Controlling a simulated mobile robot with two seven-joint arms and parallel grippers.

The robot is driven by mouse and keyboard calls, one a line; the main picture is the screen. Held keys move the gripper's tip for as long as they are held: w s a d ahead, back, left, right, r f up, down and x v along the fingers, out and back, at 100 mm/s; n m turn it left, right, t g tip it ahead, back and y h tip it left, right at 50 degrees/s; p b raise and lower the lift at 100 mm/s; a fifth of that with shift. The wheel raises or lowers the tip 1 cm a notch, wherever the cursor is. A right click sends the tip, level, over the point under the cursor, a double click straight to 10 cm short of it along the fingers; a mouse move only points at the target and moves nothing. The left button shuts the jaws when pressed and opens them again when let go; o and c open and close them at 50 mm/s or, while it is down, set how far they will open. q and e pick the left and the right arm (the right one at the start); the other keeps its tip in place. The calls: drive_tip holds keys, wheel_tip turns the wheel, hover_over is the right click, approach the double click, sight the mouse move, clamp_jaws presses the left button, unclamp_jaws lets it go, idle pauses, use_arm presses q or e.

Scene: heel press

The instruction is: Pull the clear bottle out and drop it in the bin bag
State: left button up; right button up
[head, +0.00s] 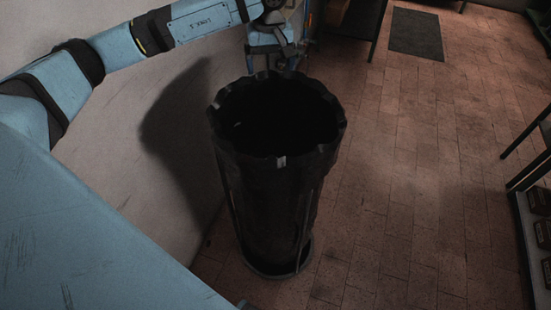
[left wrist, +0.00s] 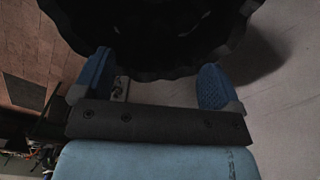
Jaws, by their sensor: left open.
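The bin bag (head: 270,190) is a tall black bag in a round stand on the tiled floor, its mouth open upward with a scalloped rim. Its inside is very dark; only a small pale speck shows at the left inner wall. My left gripper (head: 272,55) is at the far side of the rim, partly hidden behind it. In the left wrist view, the gripper's two blue fingers (left wrist: 158,88) are spread apart with nothing seen between them, and the black bag rim (left wrist: 165,70) lies just past the fingertips. No clear bottle can be made out. My right gripper is not in view.
A pale wall stands close on the left of the bag. A dark mat (head: 416,34) lies on the floor at the back. A shelf (head: 535,230) with dark items stands at the right edge. The tiled floor between is clear.

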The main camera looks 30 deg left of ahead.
use_arm(q)
wheel_tip(320, 180, up, 12)
drive_tip(key=b, duration=0.1)
drive_tip(key=shift+f, duration=0.25)
